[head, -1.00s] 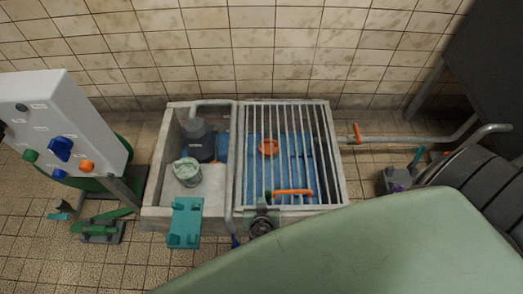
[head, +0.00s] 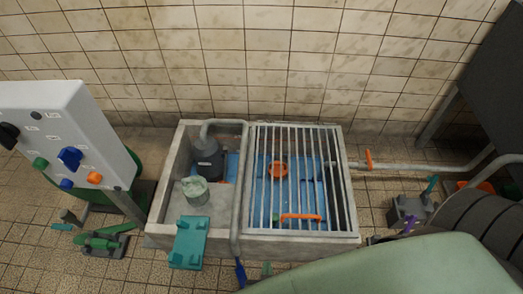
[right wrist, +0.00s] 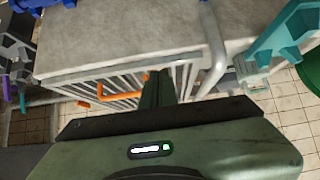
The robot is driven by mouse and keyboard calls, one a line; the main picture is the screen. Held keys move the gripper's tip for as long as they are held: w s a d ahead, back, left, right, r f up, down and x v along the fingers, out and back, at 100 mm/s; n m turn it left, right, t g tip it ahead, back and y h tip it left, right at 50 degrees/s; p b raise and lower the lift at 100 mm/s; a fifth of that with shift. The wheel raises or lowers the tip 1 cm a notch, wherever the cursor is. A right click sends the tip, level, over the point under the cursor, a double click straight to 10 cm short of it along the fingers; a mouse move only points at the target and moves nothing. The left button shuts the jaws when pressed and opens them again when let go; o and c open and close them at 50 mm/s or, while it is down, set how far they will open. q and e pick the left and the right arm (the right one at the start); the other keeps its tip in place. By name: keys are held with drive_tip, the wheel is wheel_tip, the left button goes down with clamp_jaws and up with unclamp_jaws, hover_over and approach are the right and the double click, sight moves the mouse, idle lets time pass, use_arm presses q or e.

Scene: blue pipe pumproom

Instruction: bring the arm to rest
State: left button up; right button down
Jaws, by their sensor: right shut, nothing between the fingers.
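My right arm's pale green link (head: 400,270) fills the lower right of the head view. A small green tip (head: 267,269), which looks like the end of my right gripper, shows at the bottom edge in front of the basin. In the right wrist view my right gripper's dark green fingers (right wrist: 158,88) are together with nothing between them. They point toward the barred grate (right wrist: 120,88) and appear apart from it. My left gripper is not in view.
A concrete basin (head: 165,232) holds a grey pump (head: 207,158) and a bucket (head: 195,192) beside the barred grate (head: 290,228). A teal bracket (head: 189,243) hangs at its front. A control panel (head: 60,120) stands left; a pipe (head: 420,167) runs right. Tiled floor shows left.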

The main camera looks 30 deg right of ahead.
drive_tip(key=w+d+f+n+g+y, duration=0.1)
drive_tip(key=d+f+n+g+y, duration=0.45)
drive_tip(key=d+n, duration=0.25)
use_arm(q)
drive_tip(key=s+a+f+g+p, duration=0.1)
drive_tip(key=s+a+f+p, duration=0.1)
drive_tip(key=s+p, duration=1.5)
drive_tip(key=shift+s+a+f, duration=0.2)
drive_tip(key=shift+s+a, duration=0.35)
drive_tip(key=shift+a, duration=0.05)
use_arm(e)
drive_tip(key=s+d+f+g, duration=0.1)
drive_tip(key=s, duration=0.8)
drive_tip(key=s+d+f+g, duration=0.1)
drive_tip(key=s+d+f, duration=0.1)
drive_tip(key=s, duration=0.7)
drive_tip(key=shift+s+d+h, duration=0.15)
drive_tip(key=shift+s+h, duration=0.1)
drive_tip(key=shift+h, duration=0.2)
